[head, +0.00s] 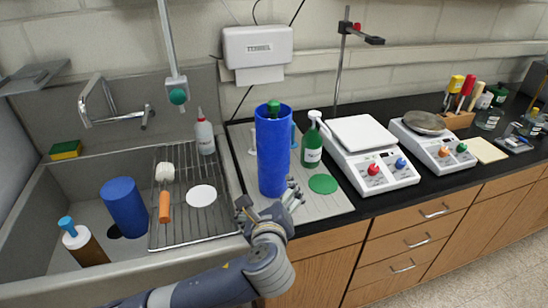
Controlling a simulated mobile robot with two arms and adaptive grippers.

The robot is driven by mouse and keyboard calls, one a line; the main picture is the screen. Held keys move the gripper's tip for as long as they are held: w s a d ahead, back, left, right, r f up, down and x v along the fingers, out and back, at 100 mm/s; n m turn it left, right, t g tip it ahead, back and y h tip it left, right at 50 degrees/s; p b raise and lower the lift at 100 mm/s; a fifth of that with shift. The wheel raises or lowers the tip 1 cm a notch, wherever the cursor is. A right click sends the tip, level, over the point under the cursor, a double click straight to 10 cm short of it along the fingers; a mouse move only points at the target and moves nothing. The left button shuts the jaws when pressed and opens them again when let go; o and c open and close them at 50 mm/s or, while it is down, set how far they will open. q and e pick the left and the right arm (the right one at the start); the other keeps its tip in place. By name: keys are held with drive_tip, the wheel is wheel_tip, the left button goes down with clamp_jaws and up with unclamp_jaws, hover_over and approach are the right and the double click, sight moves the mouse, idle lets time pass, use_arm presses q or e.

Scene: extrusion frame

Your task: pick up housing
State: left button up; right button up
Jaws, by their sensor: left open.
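A tall blue open-topped cylinder (273,150) stands upright on the grey mat by the sink, with a green-capped item showing at its mouth. A shorter blue cylinder (124,207) leans in the sink. I cannot tell for certain which of these is the housing. My left gripper (267,203) is open, at the near side of the tall cylinder's base, with one finger to its left and one to its right. Whether the fingers touch it cannot be told, and its lower front is partly hidden. My right gripper is not in view.
A wire rack (185,232) with a brush and a white disc lies left of the mat (318,208). A green bottle (312,145) and a green disc (323,184) are close on the right.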

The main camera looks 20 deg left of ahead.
sight(272, 144)
use_arm(q)
drive_tip(key=w+r+m+t, duration=0.1)
drive_tip(key=r+m, duration=0.1)
drive_tip(key=w+r+m+t+y, duration=0.1)
drive_tip(key=w+r+m, duration=0.1)
drive_tip(key=r, duration=0.1)
drive_tip(key=w+r+m+t, duration=0.1)
drive_tip(key=r+m, duration=0.1)
drive_tip(key=r, duration=0.1)
drive_tip(key=shift+w+a, duration=0.2)
drive_tip(key=shift+a, duration=0.05)
drive_tip(key=p+x, duration=0.1)
drive_tip(key=x, duration=0.4)
drive_tip(key=shift+r, duration=0.1)
drive_tip(key=x, duration=0.1)
drive_tip(key=p+x, duration=0.1)
drive_tip(key=x, duration=0.1)
drive_tip(key=p+x, duration=0.1)
drive_tip(key=shift+w+r, duration=0.25)
drive_tip(key=shift+r, duration=0.1)
drive_tip(key=shift+w+f, duration=0.1)
drive_tip(key=shift+w, duration=0.3)
drive_tip(key=c, duration=1.9)
drive_tip(key=shift+r, duration=0.25)
drive_tip(key=shift+c, duration=0.2)
